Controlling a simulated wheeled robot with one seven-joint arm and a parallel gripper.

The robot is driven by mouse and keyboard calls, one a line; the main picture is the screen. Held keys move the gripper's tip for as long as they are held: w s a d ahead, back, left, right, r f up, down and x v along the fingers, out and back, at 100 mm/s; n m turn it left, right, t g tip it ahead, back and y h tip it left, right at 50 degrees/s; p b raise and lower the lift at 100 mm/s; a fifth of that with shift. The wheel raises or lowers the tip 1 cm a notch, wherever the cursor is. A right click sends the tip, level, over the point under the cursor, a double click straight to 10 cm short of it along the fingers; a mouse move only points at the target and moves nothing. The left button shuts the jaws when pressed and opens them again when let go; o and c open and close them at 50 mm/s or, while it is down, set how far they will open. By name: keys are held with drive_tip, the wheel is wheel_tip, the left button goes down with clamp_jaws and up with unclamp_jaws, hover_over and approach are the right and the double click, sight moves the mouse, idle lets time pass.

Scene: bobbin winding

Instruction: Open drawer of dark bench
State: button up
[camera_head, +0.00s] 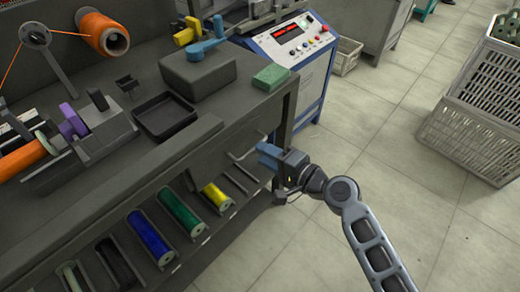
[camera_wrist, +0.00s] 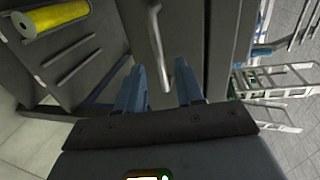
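The dark bench (camera_head: 120,168) fills the left of the head view. Its drawer front (camera_head: 222,150) is at the right end, under the bench top, and looks flush with the bench. My gripper (camera_head: 264,154) is at the handle, by the bench's right front corner. In the wrist view my gripper (camera_wrist: 160,68) has its two blue fingers apart, with the handle's lower end between them. Gaps show on both sides.
Below the drawer are slanted slots with green (camera_head: 181,212), blue (camera_head: 150,238) and yellow (camera_head: 216,195) spools. A blue-and-white control cabinet (camera_head: 312,88) stands just behind the bench's right end. Crates (camera_head: 480,140) are far right. The tiled floor between is clear.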

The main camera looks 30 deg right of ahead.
drive_tip(key=x, duration=0.3)
drive_tip(key=shift+w+a, duration=0.1)
clamp_jaws()
idle(0.4)
drive_tip(key=shift+f, duration=0.1)
